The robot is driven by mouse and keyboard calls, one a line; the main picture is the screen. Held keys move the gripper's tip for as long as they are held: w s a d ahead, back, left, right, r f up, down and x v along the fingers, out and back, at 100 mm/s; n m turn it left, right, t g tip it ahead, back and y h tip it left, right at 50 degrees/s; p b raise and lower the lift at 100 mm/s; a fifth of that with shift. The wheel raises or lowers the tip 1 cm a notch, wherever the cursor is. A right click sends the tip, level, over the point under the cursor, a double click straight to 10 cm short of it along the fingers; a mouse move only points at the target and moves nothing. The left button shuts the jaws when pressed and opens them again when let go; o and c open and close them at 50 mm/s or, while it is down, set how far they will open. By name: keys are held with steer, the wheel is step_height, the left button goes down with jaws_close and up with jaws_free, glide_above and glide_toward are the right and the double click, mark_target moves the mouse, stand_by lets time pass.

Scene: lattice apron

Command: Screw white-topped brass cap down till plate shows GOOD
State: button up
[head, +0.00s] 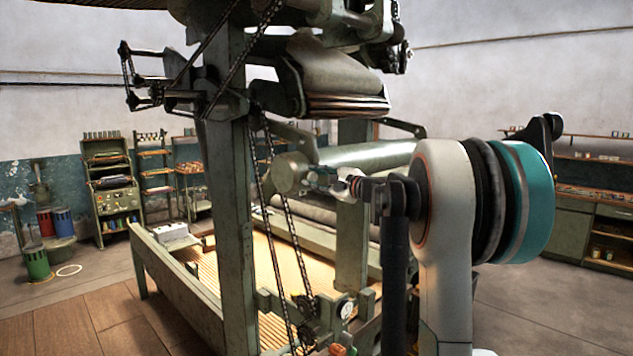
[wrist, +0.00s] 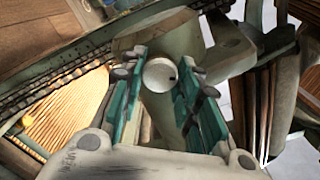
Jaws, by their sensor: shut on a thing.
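The cap's round white top (wrist: 159,75) shows in the middle of the wrist view, with a small dark mark at its right edge. Its brass side is hidden by the fingers and the viewing angle. My gripper (wrist: 160,77) has its teal fingers on either side of the cap and is shut on it. The cap sits against a grey-green machine part. In the head view my gripper (head: 314,178) is small, beside the end of a large roller (head: 290,173), and the cap cannot be made out. No plate lettering is readable in either view.
A green machine post (head: 229,190) and hanging chains (head: 280,215) stand left of my gripper. A dial (head: 345,309) sits low on the frame. Shelves and coloured drums (head: 36,262) stand at the far left.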

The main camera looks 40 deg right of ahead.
steer(key=shift+f+m, duration=0.1)
steer(key=shift+m, duration=0.6)
steer(key=o, duration=1.1)
steer(key=shift+s, duration=0.1)
steer(key=s, duration=0.8)
steer(key=s+d, duration=0.1)
steer(key=s, duration=0.2)
steer(key=shift+s, duration=0.4)
